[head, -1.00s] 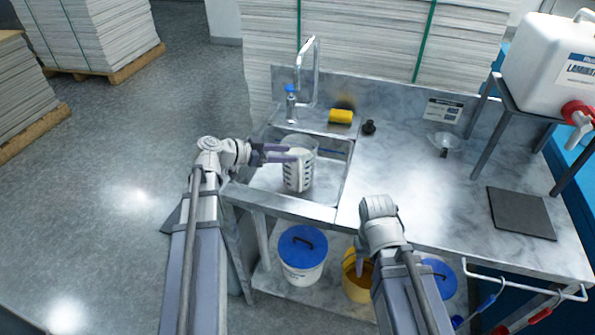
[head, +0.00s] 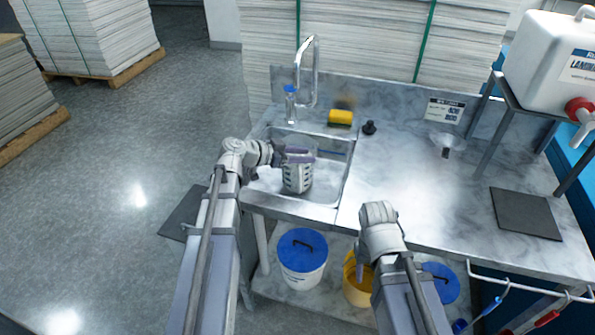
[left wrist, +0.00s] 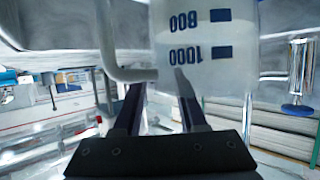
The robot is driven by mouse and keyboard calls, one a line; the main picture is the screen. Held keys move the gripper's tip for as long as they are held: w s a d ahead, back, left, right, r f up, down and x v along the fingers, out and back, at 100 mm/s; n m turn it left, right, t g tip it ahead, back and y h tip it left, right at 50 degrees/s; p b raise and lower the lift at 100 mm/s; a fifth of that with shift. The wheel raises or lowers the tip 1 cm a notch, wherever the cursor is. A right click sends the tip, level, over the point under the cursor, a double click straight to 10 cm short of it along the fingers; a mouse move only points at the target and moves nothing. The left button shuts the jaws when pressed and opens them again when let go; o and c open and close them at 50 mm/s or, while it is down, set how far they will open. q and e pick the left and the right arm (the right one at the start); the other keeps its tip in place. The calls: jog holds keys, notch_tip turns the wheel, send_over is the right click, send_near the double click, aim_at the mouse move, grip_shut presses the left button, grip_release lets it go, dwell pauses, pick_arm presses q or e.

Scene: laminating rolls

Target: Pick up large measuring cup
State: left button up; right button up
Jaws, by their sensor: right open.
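The large measuring cup (head: 298,180), clear with dark markings, stands in the sink basin. In the left wrist view the cup (left wrist: 225,80) fills the upper middle, with upside-down 800 and 1000 marks and its handle (left wrist: 112,55) at its left. My left gripper (head: 299,155) is at the cup's upper part. In the wrist view its two fingers (left wrist: 158,88) stand apart, with the lower end of the handle near their tips and a gap between them. My right gripper (head: 361,268) is open and empty, pointing down in front of the counter; its fingers are mostly hidden.
The sink (head: 325,200) has a tap (head: 314,75) behind it. A yellow sponge (head: 341,117), a black stopper (head: 369,128) and a funnel (head: 446,142) lie to the right. A blue-lidded bucket (head: 303,262) stands below. The counter's middle is clear.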

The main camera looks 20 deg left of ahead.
pick_arm(q)
grip_shut()
dwell(1.2)
